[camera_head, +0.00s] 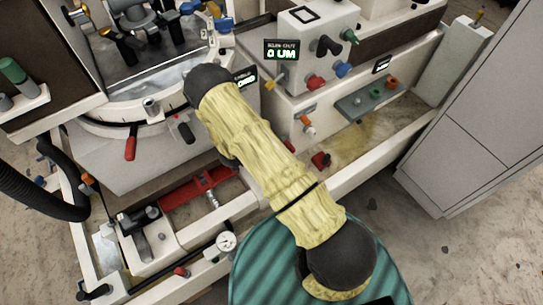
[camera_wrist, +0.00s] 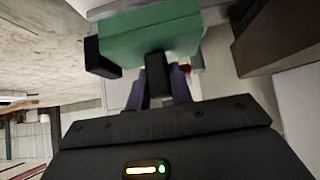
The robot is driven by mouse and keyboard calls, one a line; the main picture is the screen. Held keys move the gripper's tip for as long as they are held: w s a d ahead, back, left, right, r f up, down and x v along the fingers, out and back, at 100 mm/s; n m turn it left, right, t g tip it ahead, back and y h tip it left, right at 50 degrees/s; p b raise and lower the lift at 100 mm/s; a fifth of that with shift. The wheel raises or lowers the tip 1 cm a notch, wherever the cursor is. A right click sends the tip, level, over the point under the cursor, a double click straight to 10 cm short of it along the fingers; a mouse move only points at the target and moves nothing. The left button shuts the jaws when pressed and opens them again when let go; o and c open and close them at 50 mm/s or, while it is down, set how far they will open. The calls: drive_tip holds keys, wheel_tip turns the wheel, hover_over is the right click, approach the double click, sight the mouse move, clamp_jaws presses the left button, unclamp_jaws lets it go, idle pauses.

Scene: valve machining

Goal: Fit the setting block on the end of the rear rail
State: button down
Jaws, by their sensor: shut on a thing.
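In the wrist view, a green block (camera_wrist: 150,36) lies across the top of the picture, with a black stub (camera_wrist: 157,75) on its near side and a black piece at its left end. I take it to be the setting block. My gripper (camera_wrist: 158,82) is shut on it by the stub, with the dark purplish fingers on either side. A grey bar (camera_wrist: 108,10) runs close behind the block; I cannot tell whether they touch or whether it is the rear rail. In the camera_head view my arm hides the gripper and block.
A machine with a round base (camera_head: 125,127) and a red-handled lever (camera_head: 131,142) stands at left. A white control box (camera_head: 318,40) with knobs is at upper right. A red bracket (camera_head: 200,187) and dial gauge (camera_head: 226,241) are in front. A grey cabinet (camera_head: 470,130) stands right.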

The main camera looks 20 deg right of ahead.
drive_tip(key=shift+f+b, duration=0.3)
drive_tip(key=shift+f, duration=0.25)
drive_tip(key=c, duration=1.2)
unclamp_jaws()
drive_tip(key=shift+o, duration=0.2)
wheel_tip(320, 180, up, 10)
drive_tip(key=shift+p, duration=0.4)
